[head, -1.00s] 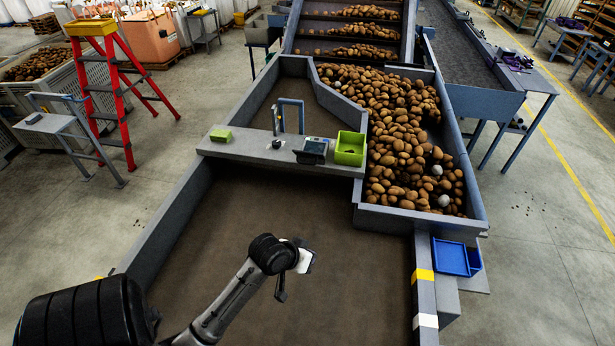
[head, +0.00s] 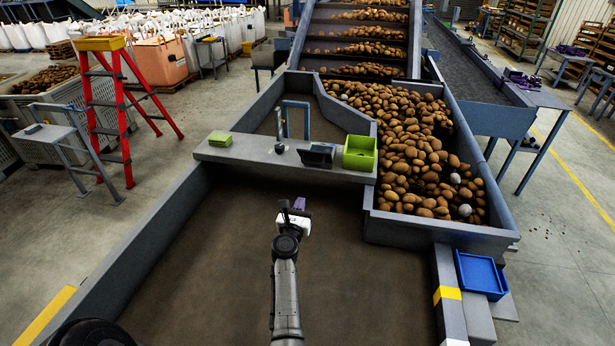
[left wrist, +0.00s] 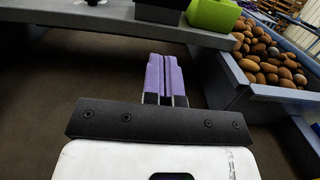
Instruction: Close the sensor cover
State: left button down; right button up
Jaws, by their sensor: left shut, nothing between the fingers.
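A small dark box-like device (head: 318,155) sits on the grey cross shelf (head: 240,152), left of a green bin. It may be the sensor with its cover, but I cannot tell how its lid stands. The underside of a dark box (left wrist: 160,12) shows at the top edge of the left wrist view, cut off. My left gripper (head: 299,204) is in front of the shelf, apart from it, over the brown bed. Its purple fingers (left wrist: 165,72) are shut together and empty. My right gripper is not in view.
The green bin (head: 360,153) stands at the shelf's right end, a green block (head: 220,139) at its left. A small upright post (head: 279,132) and a blue frame (head: 296,118) stand near the device. Potatoes (head: 420,160) fill the right trough. The brown bed (head: 210,250) is clear.

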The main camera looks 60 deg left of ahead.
pick_arm(q)
jog(key=w+a+r, duration=0.4)
jog(key=w+a, duration=0.3)
jog(key=w, duration=0.1)
jog(key=shift+a+r, duration=0.15)
jog(key=shift+a, duration=0.25)
